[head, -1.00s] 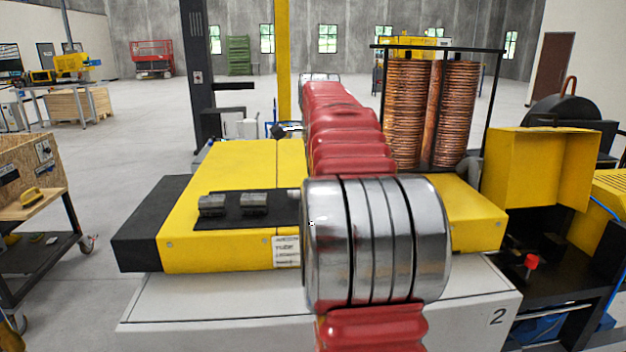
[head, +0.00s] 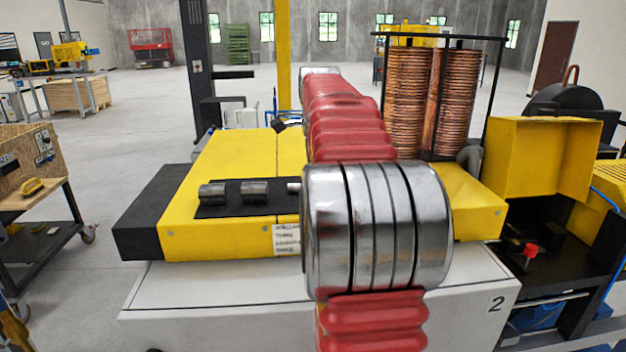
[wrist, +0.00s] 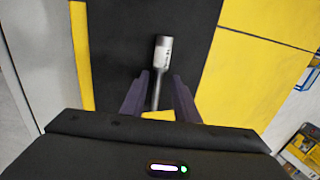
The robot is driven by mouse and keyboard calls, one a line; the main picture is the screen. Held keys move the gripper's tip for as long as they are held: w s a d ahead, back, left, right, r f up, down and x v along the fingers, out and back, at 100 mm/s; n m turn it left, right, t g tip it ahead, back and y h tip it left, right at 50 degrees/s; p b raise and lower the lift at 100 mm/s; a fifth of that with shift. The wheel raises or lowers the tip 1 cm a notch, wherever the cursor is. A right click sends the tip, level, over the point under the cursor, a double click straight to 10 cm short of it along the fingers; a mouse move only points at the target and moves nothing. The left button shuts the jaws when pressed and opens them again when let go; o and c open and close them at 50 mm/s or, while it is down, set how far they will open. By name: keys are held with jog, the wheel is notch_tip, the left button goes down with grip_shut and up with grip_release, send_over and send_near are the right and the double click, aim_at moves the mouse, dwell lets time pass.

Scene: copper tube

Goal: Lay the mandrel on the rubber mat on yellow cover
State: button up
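The mandrel (wrist: 162,52) is a grey metal cylinder with a thinner rod. In the wrist view it lies over the black rubber mat (wrist: 115,40), its rod pointing back between my fingers. My gripper (wrist: 162,76) is open, with a finger on each side of the rod and visible gaps. Whether the mandrel fully touches the mat is hard to tell. In the head view the mat (head: 227,208) sits on the yellow cover (head: 220,235). A light metal end (head: 294,187), likely the mandrel, shows at the mat's right, mostly hidden by my arm.
Two short grey cylinders, one left (head: 212,194) and one middle (head: 254,191), lie on the mat. Copper coils (head: 405,105) stand in a black rack behind my arm. A raised yellow box (head: 535,165) is at the right. A cart (head: 30,190) stands at the left.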

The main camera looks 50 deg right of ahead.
jog(key=shift+f, duration=0.1)
jog(key=v, duration=1.3)
jog(key=shift+r, duration=0.4)
jog(key=shift+a, duration=0.2)
dwell(0.5)
